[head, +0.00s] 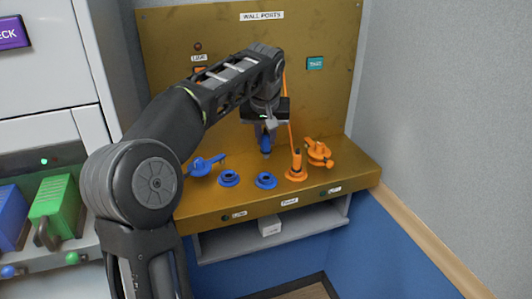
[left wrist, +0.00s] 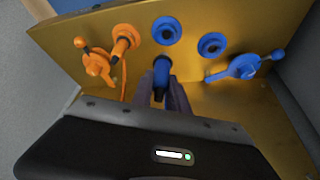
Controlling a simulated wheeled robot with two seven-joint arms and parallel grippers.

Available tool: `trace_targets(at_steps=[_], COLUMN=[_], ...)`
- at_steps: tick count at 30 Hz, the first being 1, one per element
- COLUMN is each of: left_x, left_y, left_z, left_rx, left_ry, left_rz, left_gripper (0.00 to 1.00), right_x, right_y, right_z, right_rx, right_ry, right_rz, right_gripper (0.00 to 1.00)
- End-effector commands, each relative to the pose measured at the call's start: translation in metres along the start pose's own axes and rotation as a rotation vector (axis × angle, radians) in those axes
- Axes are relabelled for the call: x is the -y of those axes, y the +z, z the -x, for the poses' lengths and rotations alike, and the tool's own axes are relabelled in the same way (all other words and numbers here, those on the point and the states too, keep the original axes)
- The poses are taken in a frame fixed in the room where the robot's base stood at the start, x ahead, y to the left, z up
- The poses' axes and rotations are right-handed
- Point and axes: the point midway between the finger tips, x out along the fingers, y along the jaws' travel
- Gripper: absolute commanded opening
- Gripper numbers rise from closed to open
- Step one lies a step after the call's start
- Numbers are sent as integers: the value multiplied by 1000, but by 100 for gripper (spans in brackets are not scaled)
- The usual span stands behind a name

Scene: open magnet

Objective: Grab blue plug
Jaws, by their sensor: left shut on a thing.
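The blue plug (head: 265,144) hangs upright below my left gripper (head: 266,127), above the brass shelf. It also shows in the left wrist view (left wrist: 161,73) between the grey fingers (left wrist: 174,93). The left gripper is shut on it. Two blue ring sockets (head: 229,179) (head: 266,181) sit on the shelf below and apart from the plug; their centres look dark and empty. My right gripper is in neither view.
An orange plug (head: 297,165) with a cable stands on the brass shelf (head: 213,208), near an orange valve-like piece (head: 319,152). A blue one (head: 205,166) is at the left. The brass panel (head: 165,60) rises behind; a grey wall (head: 440,110) is at right.

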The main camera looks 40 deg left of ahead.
Motion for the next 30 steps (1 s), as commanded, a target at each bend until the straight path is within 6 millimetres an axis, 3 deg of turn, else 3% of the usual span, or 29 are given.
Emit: trace_targets(at_steps=[6,30], left_x=[0,0], left_y=[-7,-7], left_z=[16,16], left_rx=[0,1], left_ry=[0,0], left_rz=[0,0], left_gripper=[0,0], right_x=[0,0], right_y=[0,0], right_z=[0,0], right_rx=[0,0], right_ry=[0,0], right_rz=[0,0], right_gripper=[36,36])
